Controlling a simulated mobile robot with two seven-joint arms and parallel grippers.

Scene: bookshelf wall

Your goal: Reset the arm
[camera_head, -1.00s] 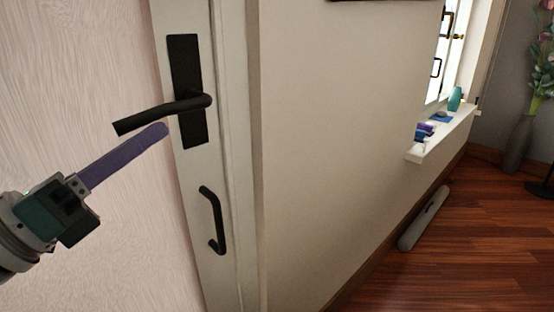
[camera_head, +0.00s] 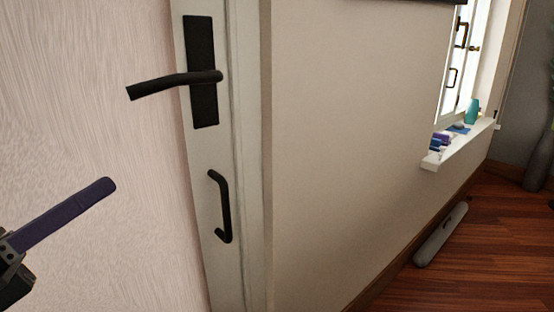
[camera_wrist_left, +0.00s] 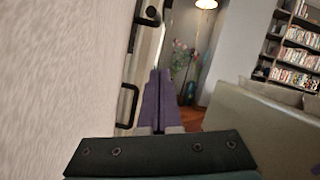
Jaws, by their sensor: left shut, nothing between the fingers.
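My left gripper (camera_head: 105,187) comes in from the lower left in the head view. Its purple fingers are shut with nothing between them. They are below and left of the black lever handle (camera_head: 172,84), apart from it, in front of the pale wall-like surface. In the left wrist view the shut fingers (camera_wrist_left: 160,98) point away from the camera, with the dark handles at their left. My right gripper is not in view.
A black pull handle (camera_head: 222,207) sits below the lever on the white frame. A sill (camera_head: 458,145) with small items and a grey cylinder (camera_head: 440,234) on the wooden floor are at the right. The left wrist view shows a sofa (camera_wrist_left: 262,125) and bookshelves (camera_wrist_left: 294,60).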

